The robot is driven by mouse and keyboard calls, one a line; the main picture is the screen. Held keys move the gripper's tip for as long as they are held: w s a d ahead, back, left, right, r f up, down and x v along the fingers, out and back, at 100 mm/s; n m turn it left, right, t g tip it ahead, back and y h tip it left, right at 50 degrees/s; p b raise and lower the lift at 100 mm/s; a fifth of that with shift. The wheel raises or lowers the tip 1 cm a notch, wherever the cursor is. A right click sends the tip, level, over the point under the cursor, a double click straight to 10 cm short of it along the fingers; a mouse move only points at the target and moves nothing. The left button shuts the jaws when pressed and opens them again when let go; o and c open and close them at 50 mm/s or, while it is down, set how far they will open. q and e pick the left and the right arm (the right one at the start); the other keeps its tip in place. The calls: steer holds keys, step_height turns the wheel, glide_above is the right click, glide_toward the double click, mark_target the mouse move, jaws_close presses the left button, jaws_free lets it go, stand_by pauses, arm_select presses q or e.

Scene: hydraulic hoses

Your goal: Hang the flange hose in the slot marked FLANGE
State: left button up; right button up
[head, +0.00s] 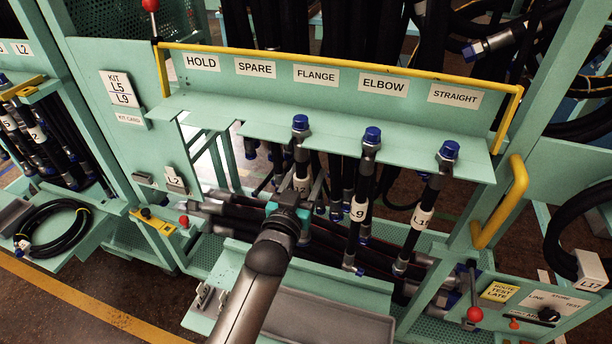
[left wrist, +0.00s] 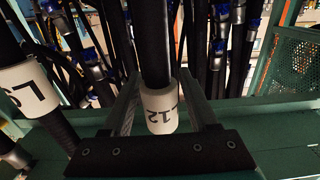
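The hose tagged L12 (head: 301,184) hangs upright at the rack edge below the FLANGE label (head: 316,75). Its blue-capped top fitting (head: 300,122) sits at the shelf slot there. My left gripper (head: 302,188) is around this hose at the height of its white tag. In the left wrist view the L12 tag (left wrist: 159,108) stands between the two fingers (left wrist: 162,105), with a gap visible on each side, so the gripper looks open. Its lower end is largely hidden behind my gripper and arm. My right gripper is not in view.
Hoses tagged L9 (head: 358,211) and another tagged hose (head: 421,217) hang under ELBOW and STRAIGHT. The HOLD and SPARE places look empty. A yellow rail (head: 340,59) frames the label panel. A grey tray (head: 320,318) lies below, and more hoses hang behind.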

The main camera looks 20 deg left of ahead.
arm_select(q)
steer(key=shift+o, duration=0.8)
steer(key=shift+f, duration=0.15)
steer(key=shift+s, duration=0.15)
steer(key=s, duration=1.5)
steer(key=shift+a, duration=0.25)
steer(key=s+d+f+m+g+h+b, duration=0.1)
steer(key=s+f+g+b, duration=0.25)
steer(key=f, duration=1.35)
steer(key=s+d+f+g+b, duration=0.15)
steer(key=s+f+g, duration=0.35)
steer(key=f, duration=1.2)
steer(key=s+a+f+g+b, duration=0.2)
steer(key=s+a+f+g, duration=0.1)
steer(key=s+f, duration=0.7)
steer(key=s+a+f+m+g+y+b, duration=0.1)
steer(key=s+a+f+g, duration=0.3)
steer(key=s+f, duration=0.7)
steer(key=s+g+b, duration=0.1)
steer(key=s, duration=0.2)
steer(key=shift+s+y+b, duration=0.15)
steer(key=shift+y+b, duration=0.15)
steer(key=shift+b, duration=0.1)
